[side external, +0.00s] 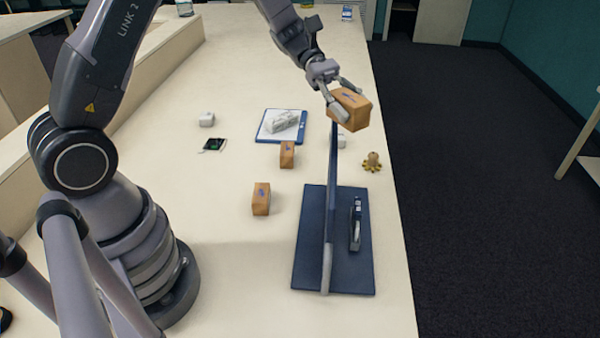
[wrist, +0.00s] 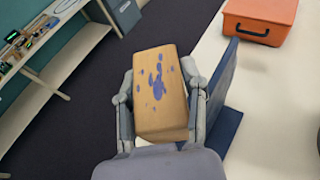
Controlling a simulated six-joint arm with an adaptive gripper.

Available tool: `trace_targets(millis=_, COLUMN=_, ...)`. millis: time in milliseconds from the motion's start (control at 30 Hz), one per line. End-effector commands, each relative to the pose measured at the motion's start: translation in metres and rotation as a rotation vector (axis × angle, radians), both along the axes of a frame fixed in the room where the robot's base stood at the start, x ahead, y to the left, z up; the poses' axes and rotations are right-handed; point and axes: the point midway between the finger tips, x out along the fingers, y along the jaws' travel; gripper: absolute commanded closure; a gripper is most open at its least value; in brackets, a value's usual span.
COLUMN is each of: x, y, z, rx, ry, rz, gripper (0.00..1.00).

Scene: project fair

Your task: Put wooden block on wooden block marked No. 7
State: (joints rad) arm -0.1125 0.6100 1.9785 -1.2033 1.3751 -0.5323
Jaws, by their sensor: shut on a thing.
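My gripper (side external: 345,100) is shut on a wooden block (side external: 352,112), held high above the right edge of the table, near the top of an upright blue panel. In the wrist view the block (wrist: 160,95) sits between both fingers of my gripper (wrist: 159,76), with blue-purple marks on its face. Two other wooden blocks stand on the table in the side view: one near the middle (side external: 287,155) and one closer to the front (side external: 261,199). Both carry small dark marks on top. I cannot read any number on the blocks.
A blue stand (side external: 308,240) with an upright panel and a dark tool (side external: 355,225) occupies the right side. A blue-edged board (side external: 268,131) holds a white object (side external: 285,121). A small brown figure (side external: 372,162) is near the right edge. An orange case (wrist: 260,20) shows in the wrist view.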

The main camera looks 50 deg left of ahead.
Motion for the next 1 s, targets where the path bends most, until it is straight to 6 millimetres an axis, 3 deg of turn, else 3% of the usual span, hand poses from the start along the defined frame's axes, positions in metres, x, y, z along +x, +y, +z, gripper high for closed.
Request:
trace_targets(millis=33, x=0.003, y=0.032, z=0.001, rx=-0.001, ry=0.003, rz=0.107, gripper=0.95)
trace_targets(millis=200, x=-0.003, y=0.12, z=0.0, rx=0.005, ry=0.006, rz=0.417, gripper=0.95)
trace_targets(millis=400, x=-0.024, y=0.187, z=-0.002, rx=0.016, ry=0.015, rz=0.677, gripper=0.95)
trace_targets(millis=700, x=-0.053, y=0.24, z=-0.006, rx=0.029, ry=0.031, rz=0.91, gripper=0.95)
trace_targets(millis=1000, x=-0.051, y=0.236, z=-0.068, rx=0.027, ry=0.037, rz=0.893, gripper=0.95)
